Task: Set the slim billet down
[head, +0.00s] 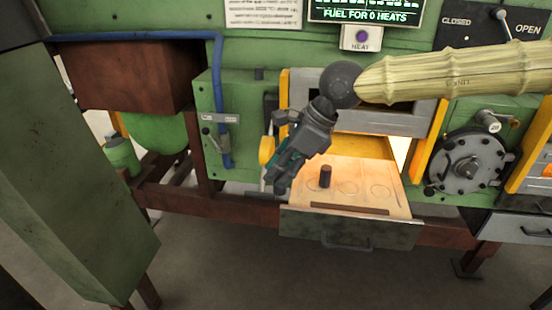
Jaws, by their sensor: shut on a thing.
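My gripper (279,184) is left of the open drawer's middle, its fingers pointing down and to the left. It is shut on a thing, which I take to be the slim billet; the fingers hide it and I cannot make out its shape. The open drawer (350,228) has a pale top with ring marks on it. A short dark cylinder (325,176) stands upright there, to the right of my fingers and apart from them. Two ring marks to its right are empty.
A slot lies near the drawer's front edge. The green furnace (225,95) stands behind, with a yellow-framed opening above the drawer. A round grey hub (466,166) and an open/closed lever (503,22) are at right. A green cabinet (85,180) stands at left.

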